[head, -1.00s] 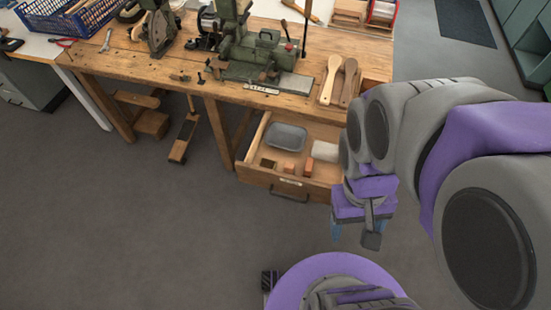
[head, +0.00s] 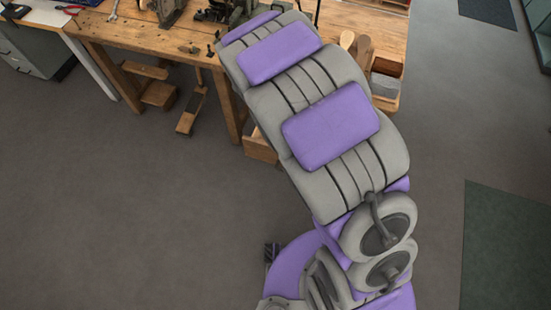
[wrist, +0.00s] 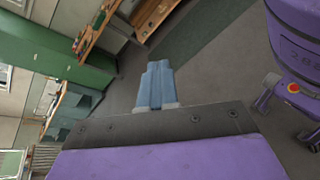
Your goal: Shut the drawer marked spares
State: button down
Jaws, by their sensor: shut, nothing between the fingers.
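In the head view, an open wooden drawer under the workbench (head: 150,50) is mostly hidden by my arm. Only its left front corner (head: 260,147) shows. To the right of my arm, an open wooden compartment (head: 386,103) with a grey item in it shows below the bench top; I cannot tell whether it is a separate drawer. No drawer label is readable, so I cannot tell which is marked spares.
Wooden brushes (head: 362,48) lie at the bench's right end. A wooden foot lever (head: 190,110) stands below the bench. A dark green mat (head: 505,245) lies at the right. The grey floor (head: 110,210) at the left is clear. Green cabinets (wrist: 75,60) show in the wrist view.

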jog(key=w+a+f+n+t+h+p, duration=0.1)
jog(key=w+a+f+n+t+h, duration=0.3)
jog(key=w+a+f+n+t, duration=0.85)
jog(key=s+a+f+n+t+y, duration=0.3)
jog(key=s+a+f+n+y, duration=0.1)
jog(key=f, duration=0.4)
jog(key=s+a+f+n+t+y+p, duration=0.1)
jog(key=s+a+f+n+t+y, duration=0.3)
jog(key=f, duration=0.4)
jog(key=s+a+f+n+t+y, duration=0.3)
jog(key=a+f+n, duration=0.2)
jog(key=f, duration=0.3)
jog(key=b, duration=0.3)
send_over(276, 166)
jog(key=shift+s+a+g, duration=0.1)
jog(key=shift+s+g, duration=0.05)
jog(key=shift+g, duration=0.1)
jog(key=shift+a, duration=0.1)
